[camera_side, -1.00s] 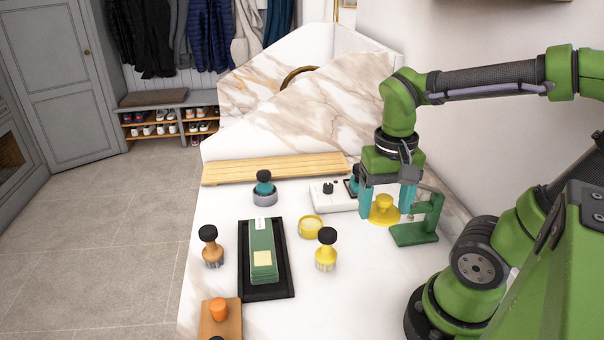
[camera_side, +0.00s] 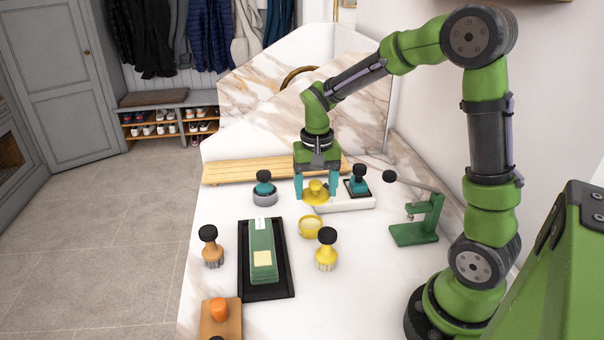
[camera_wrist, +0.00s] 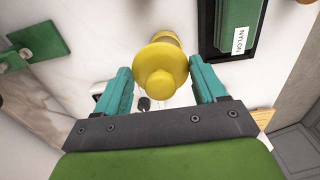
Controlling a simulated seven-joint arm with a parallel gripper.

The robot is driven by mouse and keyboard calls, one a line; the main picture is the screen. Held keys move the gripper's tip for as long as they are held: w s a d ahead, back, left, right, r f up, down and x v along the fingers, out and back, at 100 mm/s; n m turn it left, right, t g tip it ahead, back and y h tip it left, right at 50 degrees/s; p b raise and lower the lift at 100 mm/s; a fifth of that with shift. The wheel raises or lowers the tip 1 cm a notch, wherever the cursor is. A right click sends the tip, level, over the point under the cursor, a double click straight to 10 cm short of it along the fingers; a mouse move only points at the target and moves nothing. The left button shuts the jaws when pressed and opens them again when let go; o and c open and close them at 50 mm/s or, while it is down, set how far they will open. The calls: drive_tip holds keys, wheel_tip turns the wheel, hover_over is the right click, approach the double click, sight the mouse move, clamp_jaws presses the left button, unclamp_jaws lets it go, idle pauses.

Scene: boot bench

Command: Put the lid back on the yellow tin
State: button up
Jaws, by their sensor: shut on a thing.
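The yellow lid (camera_side: 316,194), a disc with a round knob, is between the teal fingers of my gripper (camera_side: 316,197), which is shut on it. The lid appears level and raised above the bench. The yellow tin (camera_side: 310,228) stands upright on the white bench, uncovered, with a pale inside; in the side view it is just below the lid and apart from it. In the wrist view the lid (camera_wrist: 158,82) hides part of a yellow shape beyond it; I cannot tell whether that is the tin or the brush.
A yellow brush (camera_side: 326,252) stands close right of the tin. A black tray (camera_side: 283,291) with a green block (camera_side: 262,262) lies to the left. A white box (camera_side: 350,203) is behind, a green clamp stand (camera_side: 416,232) to the right. A grey pot (camera_side: 265,198) with a teal-handled brush stands behind left.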

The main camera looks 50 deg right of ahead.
drive_tip(key=shift+w+d+f, duration=0.2)
drive_tip(key=shift+w+f, duration=0.25)
drive_tip(key=shift+f, duration=0.05)
drive_tip(key=shift+w+d+f, duration=0.2)
drive_tip(key=shift+w+f, duration=0.2)
drive_tip(key=shift+f, duration=3.1)
drive_tip(key=shift+f, duration=0.2)
drive_tip(key=o, duration=1.1)
drive_tip(key=shift+r, duration=0.1)
drive_tip(key=shift+r, duration=3.45)
drive_tip(key=shift+c, duration=0.3)
